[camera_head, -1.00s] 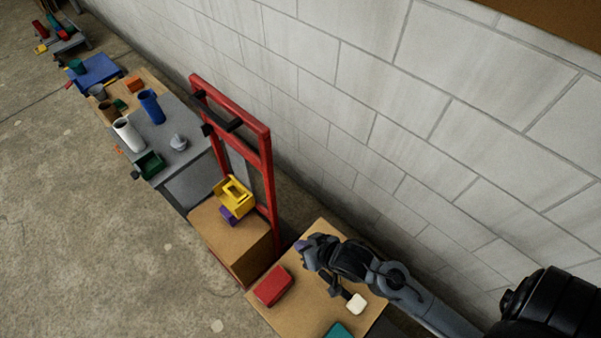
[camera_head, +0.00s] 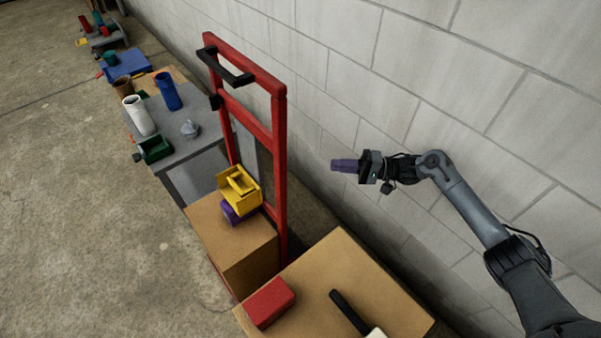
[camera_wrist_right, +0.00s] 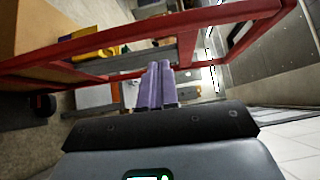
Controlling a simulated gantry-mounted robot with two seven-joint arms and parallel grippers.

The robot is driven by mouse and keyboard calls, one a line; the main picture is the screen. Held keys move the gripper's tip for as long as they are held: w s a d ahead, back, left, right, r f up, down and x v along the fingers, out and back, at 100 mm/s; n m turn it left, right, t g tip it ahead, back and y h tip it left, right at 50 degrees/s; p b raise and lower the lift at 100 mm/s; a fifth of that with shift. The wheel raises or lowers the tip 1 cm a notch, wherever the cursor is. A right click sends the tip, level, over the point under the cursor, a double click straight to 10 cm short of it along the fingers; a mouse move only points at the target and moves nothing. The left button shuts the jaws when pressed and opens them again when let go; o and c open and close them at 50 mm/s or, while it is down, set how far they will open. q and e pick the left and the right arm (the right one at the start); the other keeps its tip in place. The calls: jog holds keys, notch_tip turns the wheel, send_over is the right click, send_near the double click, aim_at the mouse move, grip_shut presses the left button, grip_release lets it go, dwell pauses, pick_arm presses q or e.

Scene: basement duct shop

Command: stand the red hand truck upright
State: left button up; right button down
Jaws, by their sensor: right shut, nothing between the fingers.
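The red hand truck (camera_head: 279,160) stands on end near the block wall in the head view, with a black handle (camera_head: 228,67) across its top. I cannot tell exactly how far it leans. A cardboard box (camera_head: 248,262) sits at its foot, carrying a yellow bin (camera_head: 239,190) and a purple object (camera_head: 234,214). My right gripper (camera_head: 344,165) is shut and empty, with purple fingers, to the right of the frame and apart from it. In the right wrist view the shut fingers (camera_wrist_right: 157,84) point toward the red frame (camera_wrist_right: 215,17). My left gripper is out of view.
A brown-topped surface (camera_head: 345,265) below my right arm holds a red block (camera_head: 269,302) and a black-handled tool (camera_head: 350,312). A grey bench (camera_head: 203,143) with containers stands left of the hand truck. The block wall (camera_head: 440,75) is close behind. Open floor (camera_head: 75,210) lies left.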

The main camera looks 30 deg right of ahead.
pick_arm(q)
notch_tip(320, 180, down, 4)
jog(key=b, duration=0.3)
pick_arm(e)
jog(key=r+x, duration=0.2)
jog(key=x, duration=0.9)
jog(key=shift+a, duration=0.25)
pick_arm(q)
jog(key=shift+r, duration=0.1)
pick_arm(e)
jog(key=shift+r, duration=0.15)
